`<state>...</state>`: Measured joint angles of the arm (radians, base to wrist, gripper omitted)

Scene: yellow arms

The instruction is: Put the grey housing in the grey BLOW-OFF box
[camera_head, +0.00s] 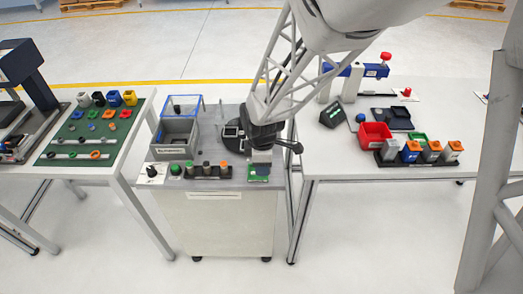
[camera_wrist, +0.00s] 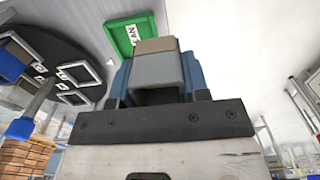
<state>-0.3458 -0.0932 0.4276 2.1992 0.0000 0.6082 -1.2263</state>
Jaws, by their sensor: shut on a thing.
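My gripper (camera_head: 262,163) is over the front right of the middle cart. In the wrist view its blue fingers (camera_wrist: 157,75) are shut on the grey housing (camera_wrist: 157,70), a blocky piece with a tan-brown upper part. In the head view the housing is small and hard to separate from the gripper. The grey BLOW-OFF box (camera_head: 174,153) stands at the cart's left, clear of my gripper, with a blue-edged clear frame (camera_head: 183,98) behind it. Its inside is only partly seen.
A green labelled tray (camera_head: 258,178) lies below my gripper; it also shows in the wrist view (camera_wrist: 119,41). A black turntable (camera_head: 228,147) with square grey frames is behind my gripper. A rack of small parts (camera_head: 207,174) lines the cart's front. A red bin (camera_head: 374,137) stands on the right table.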

